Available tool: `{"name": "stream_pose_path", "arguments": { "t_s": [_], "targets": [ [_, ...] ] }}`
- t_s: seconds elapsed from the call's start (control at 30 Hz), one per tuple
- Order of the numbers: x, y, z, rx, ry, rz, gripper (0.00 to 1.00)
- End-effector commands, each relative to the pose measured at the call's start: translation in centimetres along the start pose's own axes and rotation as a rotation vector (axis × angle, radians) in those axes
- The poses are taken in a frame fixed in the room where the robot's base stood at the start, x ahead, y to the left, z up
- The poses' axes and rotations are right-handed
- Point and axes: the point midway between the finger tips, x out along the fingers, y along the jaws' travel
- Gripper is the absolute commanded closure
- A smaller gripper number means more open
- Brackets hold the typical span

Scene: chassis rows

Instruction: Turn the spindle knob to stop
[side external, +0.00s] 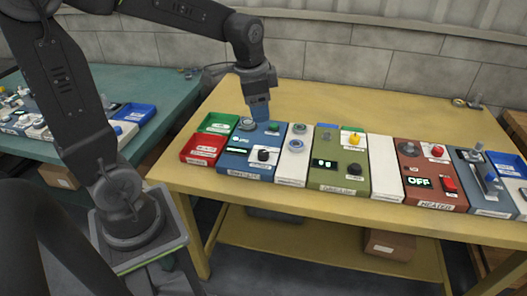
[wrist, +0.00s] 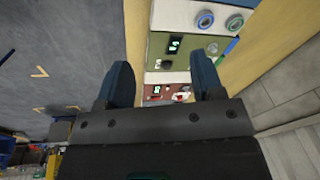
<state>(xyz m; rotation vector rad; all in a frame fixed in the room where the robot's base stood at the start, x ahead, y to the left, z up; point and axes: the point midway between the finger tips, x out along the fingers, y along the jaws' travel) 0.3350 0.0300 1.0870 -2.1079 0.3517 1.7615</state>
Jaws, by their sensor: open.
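A blue panel (side external: 231,157) stands at the left of the row of chassis. It has a lit display, a green button and a black knob (side external: 263,155) on a white plate near its front. Its front label is too small to read surely, so I cannot confirm that this is the spindle knob. My gripper (side external: 260,115) is open and empty, pointing down over the back part of the blue panel, behind the black knob. In the wrist view my two fingers (wrist: 163,82) stand well apart with nothing between them; the blue panel's knob does not show there.
Red (side external: 201,149) and green (side external: 217,122) bins sit left of the blue panel. To its right are a white panel (side external: 293,160), an olive panel (side external: 325,181) with another black knob (side external: 354,169), and a red-brown heater panel (side external: 416,190) reading OFF. The yellow table (side external: 330,103) is clear behind.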

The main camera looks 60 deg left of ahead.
Motion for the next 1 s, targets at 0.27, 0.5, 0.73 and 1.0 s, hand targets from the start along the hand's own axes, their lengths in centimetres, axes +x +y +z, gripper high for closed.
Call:
{"name": "stream_pose_path", "arguments": {
  "t_s": [0.27,0.5,0.73,1.0],
  "targets": [
    [7.6,-6.9,-0.9,0.224,-0.114,0.109,0.37],
    [10.0,-8.5,-0.7,0.291,-0.133,0.144,0.37],
    [13.0,-8.0,-0.2,0.292,-0.136,0.148,0.37],
    [18.5,-7.3,0.7,0.291,-0.136,0.149,0.37]
  ]
}}
